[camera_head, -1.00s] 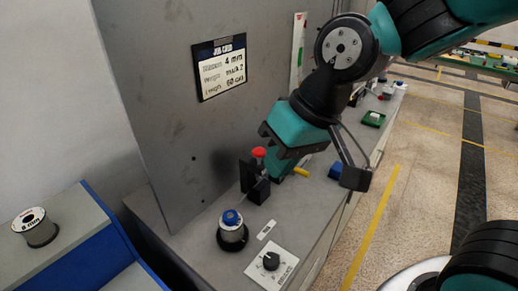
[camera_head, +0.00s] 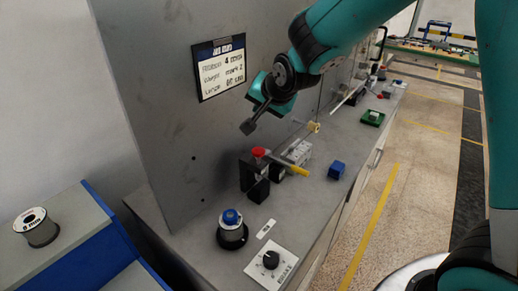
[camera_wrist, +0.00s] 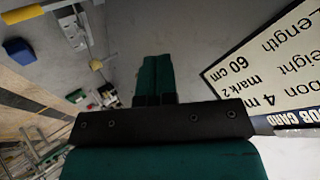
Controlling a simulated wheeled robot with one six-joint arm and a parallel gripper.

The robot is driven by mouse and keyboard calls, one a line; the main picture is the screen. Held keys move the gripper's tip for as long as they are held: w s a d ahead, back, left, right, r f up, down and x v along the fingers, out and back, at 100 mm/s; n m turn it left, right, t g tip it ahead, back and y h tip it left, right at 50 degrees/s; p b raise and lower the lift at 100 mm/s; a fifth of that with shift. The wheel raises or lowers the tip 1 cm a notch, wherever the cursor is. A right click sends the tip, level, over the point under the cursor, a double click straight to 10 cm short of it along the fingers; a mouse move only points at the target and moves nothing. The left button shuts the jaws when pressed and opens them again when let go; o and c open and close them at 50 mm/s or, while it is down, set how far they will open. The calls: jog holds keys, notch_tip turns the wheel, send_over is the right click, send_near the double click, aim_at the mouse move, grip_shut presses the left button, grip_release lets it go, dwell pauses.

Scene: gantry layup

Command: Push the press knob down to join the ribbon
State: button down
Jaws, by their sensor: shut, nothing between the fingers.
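The press (camera_head: 255,180) is a dark block on the grey bench, topped by a red knob (camera_head: 259,152). My gripper (camera_wrist: 152,75) is shut and empty in the wrist view, its green fingers close together above the bench. The knob does not show in the wrist view. A spool with a blue top (camera_head: 231,218) stands in front of the press. I cannot make out the ribbon clearly.
A yellow handle (camera_head: 298,170) juts beside the press, near a pale metal device (camera_head: 299,151). A blue block (camera_head: 336,170) and green tray (camera_head: 373,118) lie farther right. A dial plate (camera_head: 272,261) is in front. The panel (camera_head: 160,110) carries a job card (camera_head: 220,68).

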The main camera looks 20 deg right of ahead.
aim_at(261, 149)
jog(key=shift+f+b, duration=3.35)
jog(key=shift+f, duration=1.05)
jog(key=shift+f, duration=0.1)
jog(key=shift+f+b, duration=0.3)
jog(key=shift+b, duration=0.1)
jog(key=shift+s+f+b, duration=0.1)
jog(key=shift+f+b, duration=0.7)
jog(key=shift+f, duration=0.2)
jog(key=shift+r, duration=0.15)
jog(key=shift+r+p, duration=0.95)
jog(key=shift+r, duration=0.3)
jog(key=shift+r, duration=0.1)
notch_tip(261, 149, up, 5)
jog(key=p, duration=0.3)
jog(key=shift+p, duration=0.35)
